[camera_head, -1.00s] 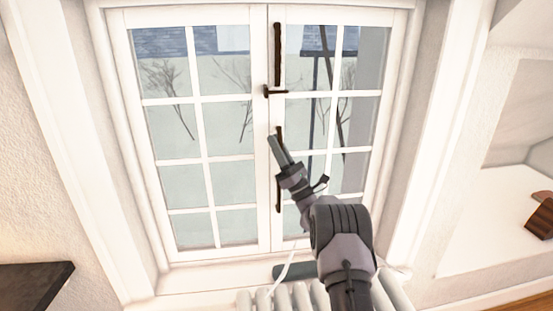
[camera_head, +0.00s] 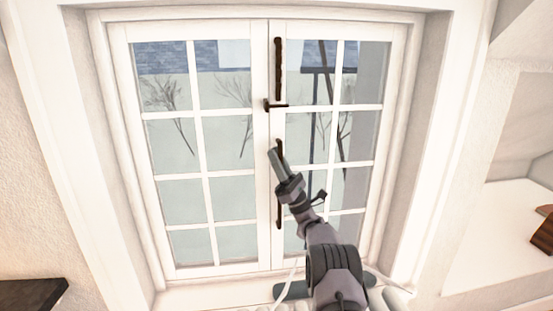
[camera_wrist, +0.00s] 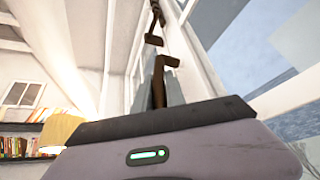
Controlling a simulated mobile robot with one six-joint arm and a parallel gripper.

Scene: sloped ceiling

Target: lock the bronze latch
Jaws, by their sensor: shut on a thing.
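The bronze latch is a dark brown vertical fitting on the centre stile of the closed white window. Its upper bar (camera_head: 278,70) ends in a short horizontal piece (camera_head: 275,104). Its lower bar (camera_head: 281,146) starts below, with a visible gap between them. My gripper (camera_head: 273,153) is at the top part of the lower bar and covers some of it. In the wrist view, the bar's hooked top (camera_wrist: 160,70) rises between my grey fingers (camera_wrist: 159,97), which are shut on it. The upper bar (camera_wrist: 155,20) stands above, apart from the hook. The fingers' contact is partly hidden by the gripper body.
The window frame (camera_head: 415,130) and deep side walls surround the latch. A radiator (camera_head: 390,298) is below the sill. A dark shelf edge (camera_head: 30,293) is at lower left. A brown object (camera_head: 543,232) sits on the white ledge (camera_head: 490,240) at right.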

